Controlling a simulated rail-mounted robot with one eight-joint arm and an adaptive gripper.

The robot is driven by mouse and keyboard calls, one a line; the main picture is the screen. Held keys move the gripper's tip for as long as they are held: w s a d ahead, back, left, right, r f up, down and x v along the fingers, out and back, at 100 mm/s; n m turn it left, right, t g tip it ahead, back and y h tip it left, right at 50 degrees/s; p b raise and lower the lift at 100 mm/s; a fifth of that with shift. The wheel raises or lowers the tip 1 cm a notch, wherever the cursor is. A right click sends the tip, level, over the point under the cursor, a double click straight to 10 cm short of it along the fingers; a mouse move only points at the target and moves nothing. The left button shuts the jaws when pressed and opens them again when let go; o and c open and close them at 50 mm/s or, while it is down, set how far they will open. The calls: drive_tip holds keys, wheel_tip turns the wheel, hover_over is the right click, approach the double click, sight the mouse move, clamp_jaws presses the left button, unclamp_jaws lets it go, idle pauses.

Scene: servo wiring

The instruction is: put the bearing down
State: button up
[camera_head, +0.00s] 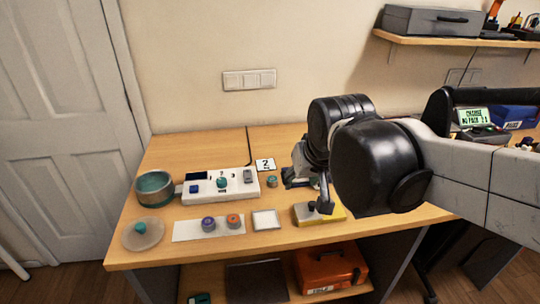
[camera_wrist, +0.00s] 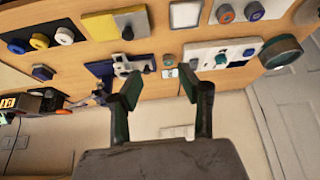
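My gripper (camera_wrist: 160,84) is open in the wrist view, its two dark green-tipped fingers wide apart with nothing held between them. In the head view my gripper is mostly hidden behind my arm, over the right part of the table. I cannot tell for sure which thing is the bearing. A purple ring-like piece (camera_head: 208,224) and an orange one (camera_head: 234,221) sit on a white mat (camera_head: 185,231).
A white panel (camera_head: 240,188) with knobs stands behind the mat. A round bowl (camera_head: 154,188), a clear disc (camera_head: 142,236) and a small white tray (camera_head: 265,220) are nearby. A yellow-and-grey block (camera_head: 318,214) lies at the right. Bare wood shows along the front edge.

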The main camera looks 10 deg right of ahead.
drive_tip(key=s+f, duration=0.1)
drive_tip(key=s, duration=0.7)
drive_tip(key=shift+s+d+f+t, duration=0.15)
drive_tip(key=shift+s+f+t, duration=0.2)
drive_tip(key=shift+t, duration=0.05)
drive_tip(key=shift+s+f, duration=0.15)
drive_tip(key=shift+s, duration=0.2)
drive_tip(key=o, duration=0.4)
drive_tip(key=shift+s, duration=0.15)
drive_tip(key=shift+c, duration=0.2)
drive_tip(key=shift+n, duration=0.3)
